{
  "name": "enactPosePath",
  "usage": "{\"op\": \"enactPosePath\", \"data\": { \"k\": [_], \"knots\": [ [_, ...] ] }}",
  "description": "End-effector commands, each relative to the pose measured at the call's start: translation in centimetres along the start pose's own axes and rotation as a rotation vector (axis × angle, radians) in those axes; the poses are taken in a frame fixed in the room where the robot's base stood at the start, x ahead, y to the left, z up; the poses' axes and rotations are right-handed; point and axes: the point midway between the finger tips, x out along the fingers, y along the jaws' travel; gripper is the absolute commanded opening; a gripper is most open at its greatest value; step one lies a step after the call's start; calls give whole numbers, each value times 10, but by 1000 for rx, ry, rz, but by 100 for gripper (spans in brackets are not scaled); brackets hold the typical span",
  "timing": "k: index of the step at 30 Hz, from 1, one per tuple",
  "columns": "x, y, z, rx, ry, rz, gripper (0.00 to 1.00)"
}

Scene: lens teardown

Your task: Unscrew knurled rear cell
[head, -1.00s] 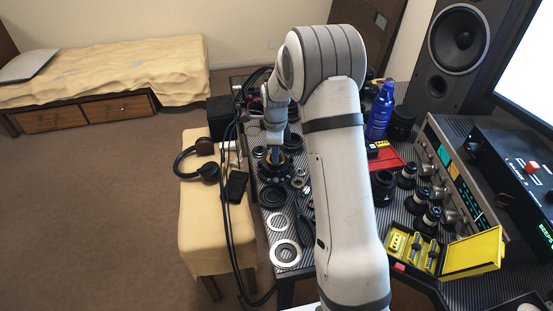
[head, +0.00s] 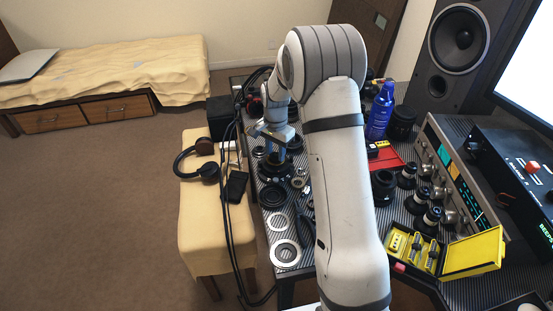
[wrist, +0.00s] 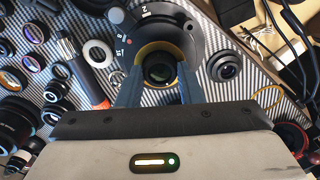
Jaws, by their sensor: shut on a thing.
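The knurled rear cell (wrist: 158,70) is a dark round piece with a glass centre, seen in the wrist view between my fingertips. A brass-coloured ring (wrist: 158,47) shows around its far side. Beyond it is the black lens body (wrist: 150,24) with white and orange marks. My gripper (wrist: 160,74) is shut on the rear cell, with one blue-grey finger on each side. In the head view my gripper (head: 274,157) points down onto the dark lens body (head: 277,172) on the bench, and the cell is hidden there. I cannot tell whether the cell has turned.
Small lenses (wrist: 55,90) crowd the wrist view's left. Black cables hang at the bench's left edge.

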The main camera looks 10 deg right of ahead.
Motion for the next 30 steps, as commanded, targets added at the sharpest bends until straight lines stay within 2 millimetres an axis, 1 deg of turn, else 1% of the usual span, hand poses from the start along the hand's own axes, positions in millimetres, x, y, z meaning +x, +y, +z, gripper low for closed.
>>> {"op": "enactPosePath", "data": {
  "k": [3,10,17,30],
  "knots": [
    [0,0,0,-135,1,-1,0],
    [0,0,0,-385,1,-1,0],
    [-4,0,0,-375,1,-1,0],
    [-17,0,0,-373,1,-1,0]
  ]
}}
